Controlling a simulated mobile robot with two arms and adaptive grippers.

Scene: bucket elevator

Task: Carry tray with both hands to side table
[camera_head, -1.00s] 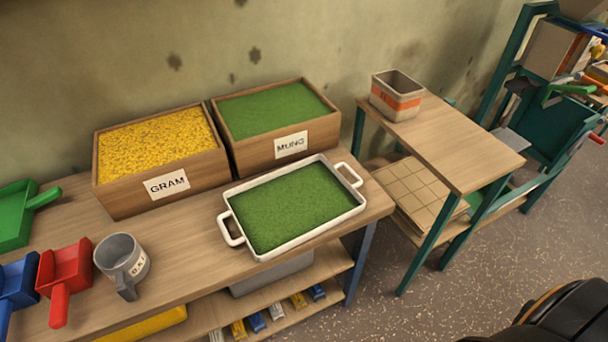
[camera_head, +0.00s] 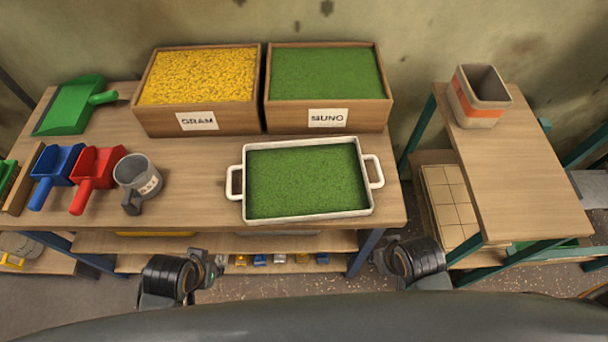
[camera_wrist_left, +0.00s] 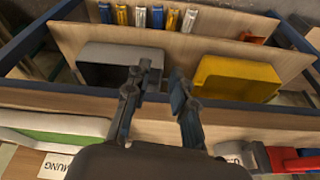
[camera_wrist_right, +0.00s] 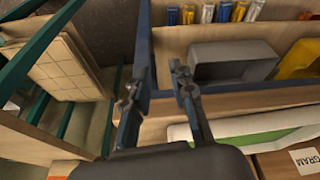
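The white tray (camera_head: 369,205) with two side handles is filled with green grain and lies flat on the wooden workbench (camera_head: 205,206), in front of the MUNG box. The side table (camera_head: 535,178) stands to the right, across a gap. My left gripper (camera_head: 212,268) is low in front of the bench, left of the tray. In the left wrist view its fingers (camera_wrist_left: 160,85) are apart and empty. My right gripper (camera_head: 383,256) is in front of the bench's right end. In the right wrist view its fingers (camera_wrist_right: 158,78) are apart and empty. Neither touches the tray.
GRAM (camera_head: 165,123) and MUNG (camera_head: 285,117) boxes stand behind the tray. A grey mug (camera_head: 137,175), red scoop (camera_head: 96,170), and blue scoop (camera_head: 56,170) are left of it. An orange-banded container (camera_head: 478,98) occupies the side table's back; its front is clear.

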